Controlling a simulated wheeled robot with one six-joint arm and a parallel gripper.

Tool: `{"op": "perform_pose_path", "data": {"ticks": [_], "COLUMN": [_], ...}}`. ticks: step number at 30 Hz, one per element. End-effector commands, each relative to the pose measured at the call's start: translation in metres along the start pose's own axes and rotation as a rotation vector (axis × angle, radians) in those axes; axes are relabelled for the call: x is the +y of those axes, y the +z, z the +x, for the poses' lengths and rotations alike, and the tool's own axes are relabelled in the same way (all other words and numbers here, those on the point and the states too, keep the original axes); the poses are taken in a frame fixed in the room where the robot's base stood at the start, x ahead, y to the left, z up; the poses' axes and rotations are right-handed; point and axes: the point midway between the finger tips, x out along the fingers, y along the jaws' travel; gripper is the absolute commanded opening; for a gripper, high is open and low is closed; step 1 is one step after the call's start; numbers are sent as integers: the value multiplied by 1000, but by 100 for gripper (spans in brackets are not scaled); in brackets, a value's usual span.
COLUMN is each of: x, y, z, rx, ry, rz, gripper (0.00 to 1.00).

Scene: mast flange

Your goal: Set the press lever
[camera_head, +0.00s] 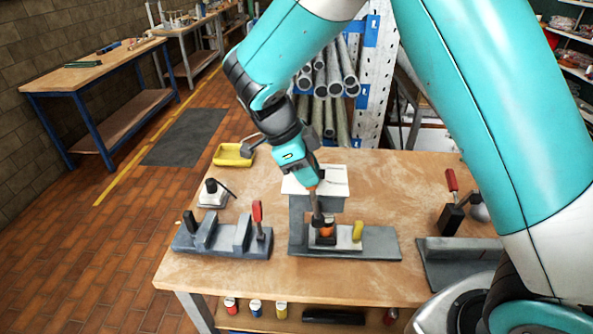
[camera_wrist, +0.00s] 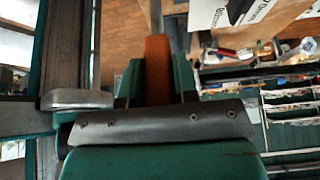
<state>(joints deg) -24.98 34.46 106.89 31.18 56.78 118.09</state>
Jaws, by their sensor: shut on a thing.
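My gripper (camera_head: 313,186) points down over the middle fixture. It is shut on the orange handle of a lever (camera_wrist: 157,70), which stands between the jaws in the wrist view. A grey metal rod runs on from the handle, away from the jaws. The rod looks nearly upright. My gripper partly hides the handle in the head view.
A grey fixture with a red-handled clamp (camera_head: 257,212) is at left. A black block with a red handle (camera_head: 452,212) is at right. A yellow tray (camera_head: 233,155) lies at the back left.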

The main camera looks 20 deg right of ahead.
Motion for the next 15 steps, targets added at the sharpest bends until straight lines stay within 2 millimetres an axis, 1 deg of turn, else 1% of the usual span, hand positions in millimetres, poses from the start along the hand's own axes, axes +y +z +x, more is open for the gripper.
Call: {"op": "perform_pose_path", "data": {"ticks": [10, 11, 12, 13, 14, 15], "x": [-2, -2, -2, -2, -2, -2], "y": [-1, -1, -1, -1, -1, -1], "z": [1, 1, 1, 1, 1, 1], "rx": [8, 8, 8, 8, 8, 8], "ry": [1, 1, 1, 1, 1, 2], "rz": [8, 8, 8, 8, 8, 8], "gripper": [0, 32, 41, 48, 53, 53]}}
